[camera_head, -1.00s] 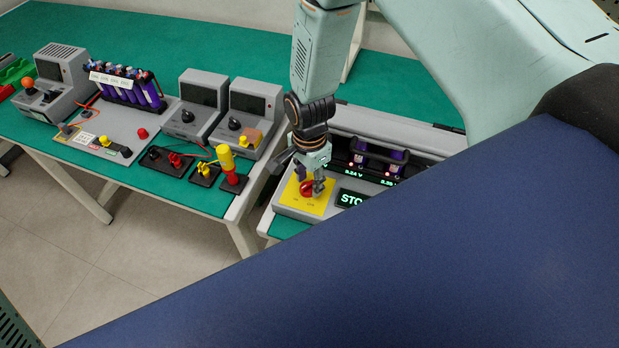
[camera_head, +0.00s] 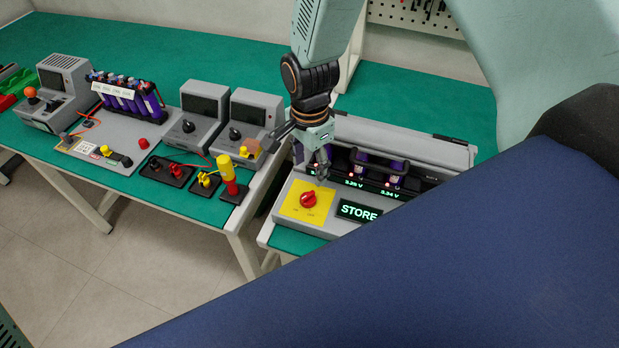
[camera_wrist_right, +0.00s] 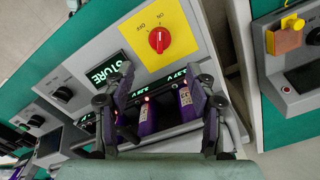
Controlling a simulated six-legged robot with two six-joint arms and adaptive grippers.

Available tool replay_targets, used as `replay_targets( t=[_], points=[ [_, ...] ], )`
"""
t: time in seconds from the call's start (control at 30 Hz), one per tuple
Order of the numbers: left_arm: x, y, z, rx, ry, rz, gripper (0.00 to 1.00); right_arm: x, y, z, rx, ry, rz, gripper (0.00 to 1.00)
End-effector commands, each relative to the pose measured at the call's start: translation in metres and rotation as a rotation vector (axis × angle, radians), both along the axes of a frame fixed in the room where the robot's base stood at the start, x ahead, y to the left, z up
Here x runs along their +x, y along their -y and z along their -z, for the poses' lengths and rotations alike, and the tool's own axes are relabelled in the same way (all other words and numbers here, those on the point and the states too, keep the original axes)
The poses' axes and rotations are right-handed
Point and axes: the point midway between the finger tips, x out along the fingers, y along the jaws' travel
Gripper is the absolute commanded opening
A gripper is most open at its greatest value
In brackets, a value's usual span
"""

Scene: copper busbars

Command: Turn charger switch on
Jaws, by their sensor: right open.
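The charger (camera_head: 405,150) is a grey box with a lit display reading STORE (camera_head: 358,211) and green voltage readouts. Its red rotary switch (camera_head: 308,199) sits on a yellow plate (camera_head: 296,212) at the box's left end. My right gripper (camera_head: 322,172) is open and empty, just behind and above the switch, apart from it. In the right wrist view, the switch (camera_wrist_right: 159,40) lies beyond the spread fingers (camera_wrist_right: 162,92), with ON and OFF lettering on the yellow plate. Purple battery cells (camera_wrist_right: 187,103) sit in the charger. My left gripper is out of view.
Left of the charger, across a narrow gap, a green-topped table holds two grey instruments (camera_head: 205,92), a purple cell pack (camera_head: 125,97) and a red-yellow post (camera_head: 228,175). A brownish-orange block (camera_head: 251,146) is close left of my right gripper. My blue body covers the lower right.

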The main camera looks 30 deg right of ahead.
Motion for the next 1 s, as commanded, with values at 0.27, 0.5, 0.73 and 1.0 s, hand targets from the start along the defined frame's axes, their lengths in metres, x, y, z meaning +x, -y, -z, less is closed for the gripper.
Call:
replay_targets(
  t=[0.27, 0.5, 0.73, 1.0],
  points=[
    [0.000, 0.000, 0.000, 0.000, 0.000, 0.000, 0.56, 0.000, 0.000, -0.028, 0.000, 0.000, 0.000, 0.56],
    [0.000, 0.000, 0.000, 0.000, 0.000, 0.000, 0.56, 0.000, 0.000, -0.030, 0.001, -0.001, 0.001, 0.56],
    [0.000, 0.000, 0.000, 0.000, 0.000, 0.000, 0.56, 0.000, 0.000, -0.030, 0.000, -0.001, 0.000, 0.56],
    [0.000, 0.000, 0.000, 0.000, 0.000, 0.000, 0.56, -0.031, 0.000, 0.010, 0.006, -0.014, -0.160, 0.56]
  ],
)
